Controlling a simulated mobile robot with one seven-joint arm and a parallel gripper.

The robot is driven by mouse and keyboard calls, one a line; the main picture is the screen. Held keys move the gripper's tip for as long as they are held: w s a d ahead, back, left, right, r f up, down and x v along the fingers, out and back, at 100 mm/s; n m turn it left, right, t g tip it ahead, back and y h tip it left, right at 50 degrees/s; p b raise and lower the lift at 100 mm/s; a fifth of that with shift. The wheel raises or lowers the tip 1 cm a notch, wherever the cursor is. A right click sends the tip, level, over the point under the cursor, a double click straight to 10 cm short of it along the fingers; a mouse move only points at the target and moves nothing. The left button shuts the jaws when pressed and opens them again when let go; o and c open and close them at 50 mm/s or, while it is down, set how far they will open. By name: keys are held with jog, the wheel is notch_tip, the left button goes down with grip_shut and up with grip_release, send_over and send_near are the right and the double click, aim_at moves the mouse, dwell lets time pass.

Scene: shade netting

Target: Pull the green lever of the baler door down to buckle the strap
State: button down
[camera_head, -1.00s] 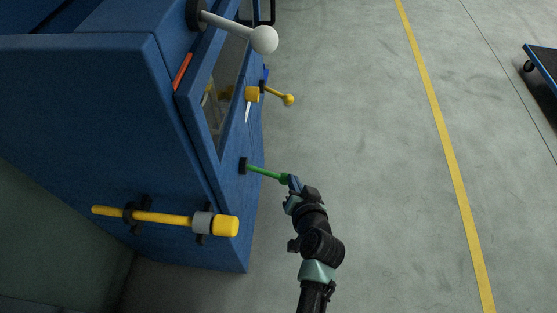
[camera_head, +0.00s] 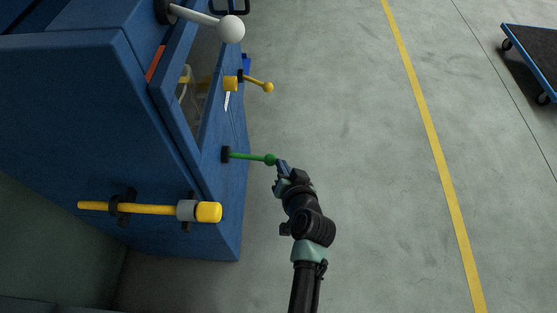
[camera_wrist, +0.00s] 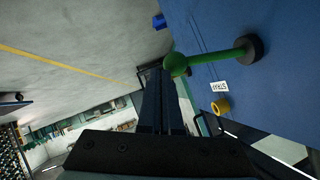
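The green lever (camera_head: 248,156) sticks out from the blue baler door (camera_head: 236,190), its round knob at the outer end. In the wrist view the green lever (camera_wrist: 218,55) runs from a black pivot to its knob, just beyond my fingertips. My gripper (camera_head: 281,164) is at the knob, on the side away from the door. In the wrist view my gripper (camera_wrist: 166,75) has its two dark fingers close together, with no object visible between them. The tips overlap the knob's edge in view; I cannot tell whether they touch it. No strap can be made out clearly.
A white-knobbed lever (camera_head: 203,19) and a small yellow handle (camera_head: 250,83) sit higher on the baler. A yellow bar latch (camera_head: 150,209) is on its near side. Open concrete floor (camera_head: 350,130) lies to the right, with a flat cart (camera_head: 535,60) beyond.

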jog(key=d+p+v, duration=0.1)
jog(key=v, duration=0.9)
jog(key=shift+d, duration=0.35)
